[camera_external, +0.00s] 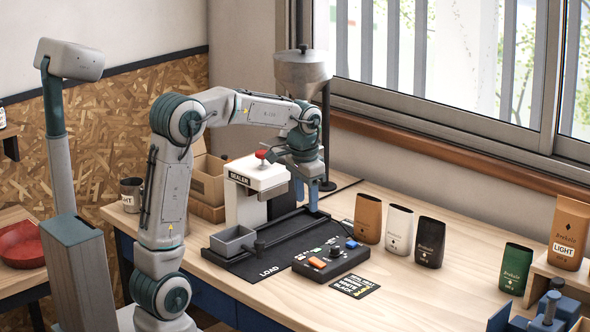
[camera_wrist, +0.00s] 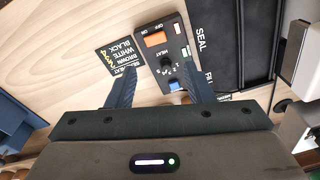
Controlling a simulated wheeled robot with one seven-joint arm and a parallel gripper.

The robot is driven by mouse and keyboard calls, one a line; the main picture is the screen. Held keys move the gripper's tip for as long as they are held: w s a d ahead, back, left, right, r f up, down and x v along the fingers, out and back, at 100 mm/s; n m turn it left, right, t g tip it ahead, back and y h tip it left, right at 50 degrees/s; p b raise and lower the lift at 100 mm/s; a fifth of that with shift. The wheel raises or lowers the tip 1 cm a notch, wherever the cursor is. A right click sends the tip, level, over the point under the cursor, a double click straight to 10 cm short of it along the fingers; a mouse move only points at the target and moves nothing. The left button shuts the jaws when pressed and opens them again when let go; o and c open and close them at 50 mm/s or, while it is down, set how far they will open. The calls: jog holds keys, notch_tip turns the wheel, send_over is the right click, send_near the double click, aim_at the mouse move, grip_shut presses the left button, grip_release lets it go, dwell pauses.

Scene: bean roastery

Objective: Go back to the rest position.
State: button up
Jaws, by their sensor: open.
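My gripper (camera_external: 313,198) points down over the back of the black mat, just right of the white sealer (camera_external: 256,178) with its red knob. The arm reaches across from the left, bent at the elbow. In the wrist view my gripper (camera_wrist: 158,80) has its two dark fingers spread apart with nothing between them. The control box (camera_wrist: 167,52) shows beyond the fingertips, with an orange switch, a dial and a blue button. How far the fingertips are above the mat is hard to tell.
The control box (camera_external: 331,262) and a label card (camera_external: 354,286) lie at the bench front. A grey tray (camera_external: 232,241) sits on the mat's left. Brown (camera_external: 368,218), white (camera_external: 398,229) and black (camera_external: 430,242) bags stand right. A hopper (camera_external: 303,72) stands close behind my wrist.

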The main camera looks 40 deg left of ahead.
jog(key=s+a+f+n+t, duration=0.1)
jog(key=s+f, duration=0.1)
jog(key=s, duration=0.8)
jog(key=s+a+f+n+t, duration=0.1)
jog(key=s+f+n, duration=0.1)
jog(key=s, duration=0.9)
jog(key=shift+f, duration=0.6)
jog(key=shift+s, duration=0.1)
